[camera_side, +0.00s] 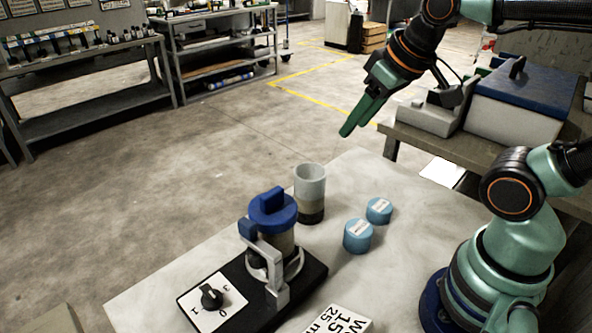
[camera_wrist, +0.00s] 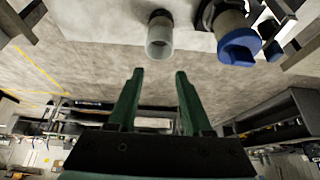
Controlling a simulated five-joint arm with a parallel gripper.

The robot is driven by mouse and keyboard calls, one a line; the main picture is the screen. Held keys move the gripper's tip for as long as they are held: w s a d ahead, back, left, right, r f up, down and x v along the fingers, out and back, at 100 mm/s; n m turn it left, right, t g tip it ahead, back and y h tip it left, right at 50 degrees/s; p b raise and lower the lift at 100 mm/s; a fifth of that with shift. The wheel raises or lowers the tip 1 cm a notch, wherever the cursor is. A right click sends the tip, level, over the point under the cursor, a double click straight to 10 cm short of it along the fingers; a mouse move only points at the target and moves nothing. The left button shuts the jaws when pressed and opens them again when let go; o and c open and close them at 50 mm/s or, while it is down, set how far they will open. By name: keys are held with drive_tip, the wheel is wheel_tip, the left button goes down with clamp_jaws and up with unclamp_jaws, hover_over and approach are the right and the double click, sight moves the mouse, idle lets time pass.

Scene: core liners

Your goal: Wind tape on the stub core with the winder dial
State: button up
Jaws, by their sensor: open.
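The winder (camera_side: 315,275) is a black base on the pale table, with a black dial knob (camera_side: 211,296) on a white plate marked with numbers. I cannot tell exactly where the knob points. On the base, a grey upright cylinder under a blue cap (camera_side: 272,212) stands within a grey bracket; the cap also shows in the wrist view (camera_wrist: 238,47). Behind it stands an open, pale cylinder with a dark lower part (camera_side: 311,188), also in the wrist view (camera_wrist: 160,38). I cannot tell which is the stub core. My gripper (camera_side: 347,130) is open and empty, high above the far table edge.
Two short blue labelled cylinders (camera_side: 358,236) (camera_side: 379,210) sit right of the pale cylinder. A printed card (camera_side: 338,320) lies at the front. A bench with a blue-lidded box (camera_side: 525,90) stands at the right. The table's left part is bare.

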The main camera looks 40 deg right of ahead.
wheel_tip(320, 180, up, 4)
drive_tip(key=m+g, duration=0.6)
drive_tip(key=m, duration=3)
hover_over(209, 291)
wheel_tip(209, 291, down, 26)
drive_tip(key=shift+r, duration=0.25)
clamp_jaws()
